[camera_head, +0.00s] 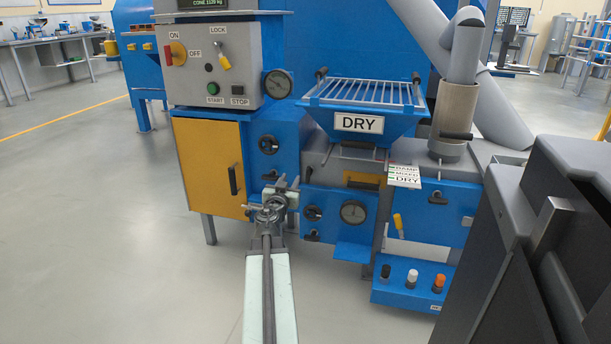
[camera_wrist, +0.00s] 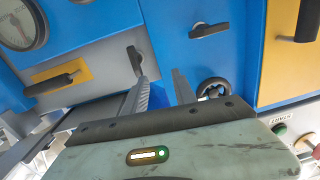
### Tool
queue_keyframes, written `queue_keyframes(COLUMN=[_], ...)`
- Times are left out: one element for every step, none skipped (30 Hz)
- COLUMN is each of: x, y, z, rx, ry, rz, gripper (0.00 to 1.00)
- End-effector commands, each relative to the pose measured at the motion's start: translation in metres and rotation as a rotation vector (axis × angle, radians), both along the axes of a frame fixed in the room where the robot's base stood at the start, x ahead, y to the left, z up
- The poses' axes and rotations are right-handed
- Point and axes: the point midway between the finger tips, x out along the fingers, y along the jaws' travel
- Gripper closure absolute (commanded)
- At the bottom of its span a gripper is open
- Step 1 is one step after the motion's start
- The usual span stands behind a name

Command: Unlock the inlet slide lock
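The inlet slide is a yellow plate (camera_head: 365,180) with a black handle below the hopper marked DRY; it also shows in the wrist view (camera_wrist: 50,84). My gripper (camera_head: 283,184) is in front of the blue panels, left of the slide in the head view. In the wrist view, my gripper (camera_wrist: 160,76) has its fingers apart with nothing between them. The left fingertip appears beside the lever; I cannot tell whether they touch. In the head view, my gripper partly hides this area.
A round gauge (camera_head: 354,211) is on the same housing. Another black lever (camera_wrist: 210,30) and a black handwheel (camera_wrist: 214,87) are on the adjacent blue panel. A yellow door (camera_head: 210,165) stands left. A dark block (camera_head: 550,240) fills the right foreground. The left floor is clear.

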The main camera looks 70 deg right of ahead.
Motion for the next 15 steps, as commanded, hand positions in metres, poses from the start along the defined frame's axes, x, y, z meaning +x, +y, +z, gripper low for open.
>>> queue_keyframes(x=[-0.02, -0.028, -0.035, -0.039, -0.04, -0.041, -0.04, -0.04, -0.04, -0.039, -0.039, -0.038, -0.038, -0.038, -0.037], y=[-0.006, -0.009, -0.011, -0.012, -0.013, -0.013, -0.013, -0.014, -0.016, -0.018, -0.021, -0.025, -0.029, -0.034, -0.041], z=[-0.002, -0.003, -0.003, -0.003, -0.003, -0.003, -0.002, -0.002, -0.002, -0.002, -0.002, -0.002, -0.002, -0.002, -0.002], rx=[-0.001, -0.002, -0.001, -0.001, 0.0, 0.0, 0.0, 0.0, 0.0, 0.0, 0.0, 0.0, 0.0, 0.0, 0.0], ry=[0.005, 0.005, 0.004, 0.004, 0.004, 0.004, 0.004, 0.004, 0.004, 0.004, 0.004, 0.004, 0.004, 0.004, 0.004], rz=[-0.027, -0.038, -0.049, -0.053, -0.056, -0.057, -0.057, -0.056, -0.057, -0.057, -0.057, -0.057, -0.057, -0.057, -0.058], gripper=[0.67, 0.67, 0.67, 0.67, 0.67, 0.67, 0.67, 0.67, 0.67, 0.67, 0.67, 0.67, 0.67, 0.67, 0.67])
